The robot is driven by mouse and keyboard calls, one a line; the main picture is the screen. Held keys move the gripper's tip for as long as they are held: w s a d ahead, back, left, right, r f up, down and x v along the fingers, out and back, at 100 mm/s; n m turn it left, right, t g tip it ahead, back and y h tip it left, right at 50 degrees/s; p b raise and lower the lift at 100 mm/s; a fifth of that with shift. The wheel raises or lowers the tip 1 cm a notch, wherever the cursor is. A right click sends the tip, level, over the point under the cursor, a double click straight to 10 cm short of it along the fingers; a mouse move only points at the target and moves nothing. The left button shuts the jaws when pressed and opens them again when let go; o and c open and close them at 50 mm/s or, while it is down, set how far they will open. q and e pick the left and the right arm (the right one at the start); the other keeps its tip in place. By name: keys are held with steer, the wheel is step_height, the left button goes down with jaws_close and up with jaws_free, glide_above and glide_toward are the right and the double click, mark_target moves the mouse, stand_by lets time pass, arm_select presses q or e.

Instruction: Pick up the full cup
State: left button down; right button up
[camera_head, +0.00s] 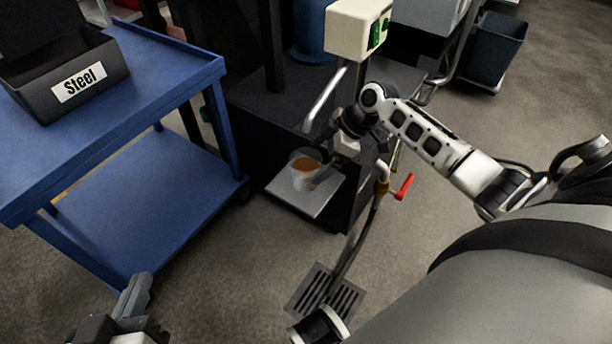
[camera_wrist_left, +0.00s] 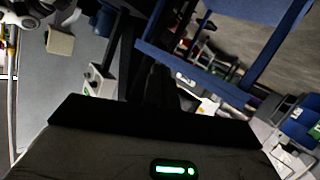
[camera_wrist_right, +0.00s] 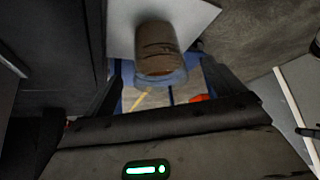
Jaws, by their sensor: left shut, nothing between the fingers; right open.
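The full cup (camera_head: 303,174) is pale with a brown filling and stands upright on a light plate (camera_head: 305,208) at the dark machine's foot. In the right wrist view the cup (camera_wrist_right: 157,50) shows ahead, between the lines of the two fingers. My right gripper (camera_head: 324,172) is open, right beside the cup on its right side; contact cannot be told. It also shows in the right wrist view (camera_wrist_right: 160,80). My left gripper (camera_head: 134,296) is shut and empty, low at the left, well away from the cup; its dark fingers show in the left wrist view (camera_wrist_left: 162,85).
A blue cart (camera_head: 150,190) with a black bin labelled Steel (camera_head: 62,108) stands at the left. A pipe with a red valve handle (camera_head: 403,187) rises close to my right arm, above a floor grate (camera_head: 325,295). A white box with green buttons (camera_head: 357,28) hangs above.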

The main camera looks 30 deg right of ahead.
mark_target(306, 169)
steer(key=shift+w+a+f, duration=0.15)
steer(key=shift+a+f, duration=0.05)
steer(key=shift+f, duration=0.2)
steer(key=shift+w+a+f+b, duration=0.15)
steer(key=shift+a+f+b, duration=0.05)
steer(key=shift+f+b, duration=0.15)
steer(key=b+x, duration=0.2)
steer(key=x, duration=0.2)
steer(key=shift+w, duration=0.15)
arm_select(q)
steer(key=shift+w+d+r+n+t+h, duration=0.2)
steer(key=shift+d+r+n+t+h, duration=0.25)
steer(key=shift+r+n+h, duration=0.1)
arm_select(e)
steer(key=c, duration=1)
